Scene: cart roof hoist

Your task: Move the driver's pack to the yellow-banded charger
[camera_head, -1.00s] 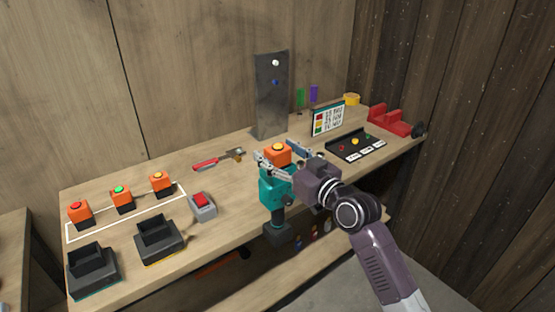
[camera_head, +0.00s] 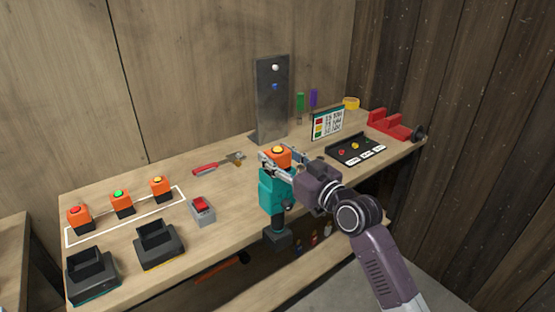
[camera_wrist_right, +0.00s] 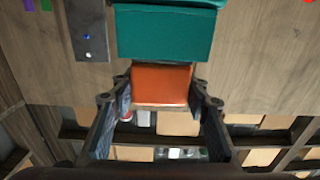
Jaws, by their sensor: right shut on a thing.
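The driver (camera_head: 273,194) is teal and black and stands at the bench's front edge. Its orange pack (camera_head: 280,158) with a yellow button sits at its top. My right gripper (camera_head: 279,161) is shut on this pack, one finger on each side. In the right wrist view the pack (camera_wrist_right: 161,85) lies between the fingers, against the teal driver body (camera_wrist_right: 165,32); I see no gap between them. The yellow-banded charger (camera_head: 160,246) is a black, empty dock at the front left of the bench. My left gripper is not in view.
A teal-banded charger (camera_head: 92,277) stands left of the yellow-banded one. Three orange packs, including one with a green button (camera_head: 121,202), stand in a white outline. A grey box with a red top (camera_head: 202,210) stands between chargers and driver. A red-handled tool (camera_head: 215,164) lies behind.

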